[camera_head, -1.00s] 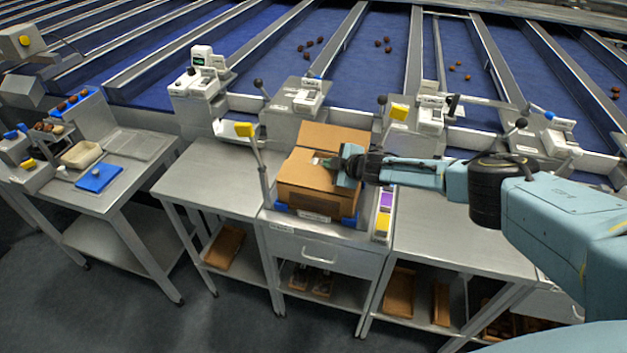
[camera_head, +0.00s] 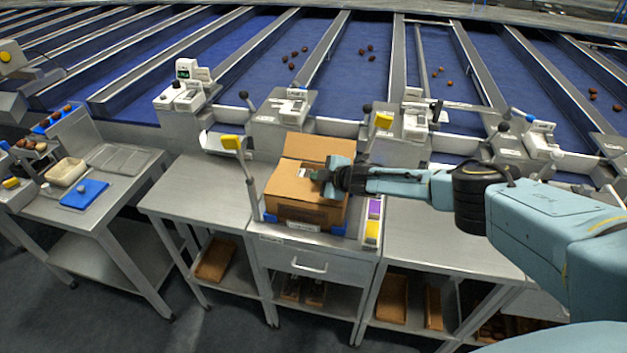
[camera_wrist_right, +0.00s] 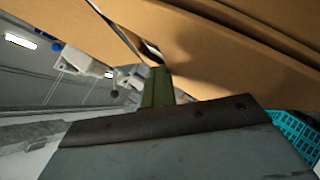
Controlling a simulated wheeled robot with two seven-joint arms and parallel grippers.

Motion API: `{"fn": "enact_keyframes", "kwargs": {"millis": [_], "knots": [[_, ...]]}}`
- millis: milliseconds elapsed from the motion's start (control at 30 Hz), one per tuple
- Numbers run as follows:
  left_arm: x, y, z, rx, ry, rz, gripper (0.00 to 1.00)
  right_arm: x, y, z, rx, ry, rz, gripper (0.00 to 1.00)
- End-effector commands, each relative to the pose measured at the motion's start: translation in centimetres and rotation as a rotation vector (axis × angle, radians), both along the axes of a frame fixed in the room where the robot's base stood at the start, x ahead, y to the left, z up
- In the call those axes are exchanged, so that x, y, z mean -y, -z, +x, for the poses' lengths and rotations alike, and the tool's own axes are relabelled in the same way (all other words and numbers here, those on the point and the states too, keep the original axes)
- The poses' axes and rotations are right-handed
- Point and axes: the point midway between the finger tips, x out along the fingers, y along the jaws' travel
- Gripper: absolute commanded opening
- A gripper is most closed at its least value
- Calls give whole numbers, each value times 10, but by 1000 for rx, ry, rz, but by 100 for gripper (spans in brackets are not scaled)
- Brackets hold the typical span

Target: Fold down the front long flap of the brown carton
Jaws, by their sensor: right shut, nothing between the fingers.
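The brown carton (camera_head: 300,205) stands on the middle workstation, between blue corner holders. Its far long flap (camera_head: 321,149) stands up at the back. The front part of its top looks covered by a flap, partly hidden by my right gripper. My right gripper (camera_head: 322,182) is shut and empty, at the carton's top near its right side. In the right wrist view the shut fingers (camera_wrist_right: 157,88) are close against brown cardboard (camera_wrist_right: 230,60); whether they touch it I cannot tell. My left gripper is not in view.
A post with a yellow-topped unit (camera_head: 233,143) stands left of the carton. Purple and yellow labels (camera_head: 373,220) lie at its right. Bare steel tables (camera_head: 200,190) flank the station. Scales and sloping blue date lanes lie behind.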

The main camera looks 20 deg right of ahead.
Motion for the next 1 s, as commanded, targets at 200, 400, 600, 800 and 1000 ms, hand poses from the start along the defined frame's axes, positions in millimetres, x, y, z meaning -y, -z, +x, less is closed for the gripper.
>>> {"fn": "enact_keyframes", "kwargs": {"millis": [200,400,600,800,1000], "knots": [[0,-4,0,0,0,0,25,-6,5,-7,-3,-4,2,0],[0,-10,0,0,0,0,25,-6,1,-8,-5,-4,1,0],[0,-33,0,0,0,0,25,0,-25,-9,-3,5,1,0],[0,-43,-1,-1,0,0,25,12,-45,-13,1,13,-1,0],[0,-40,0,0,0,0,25,27,-65,-26,2,14,-1,0]]}}
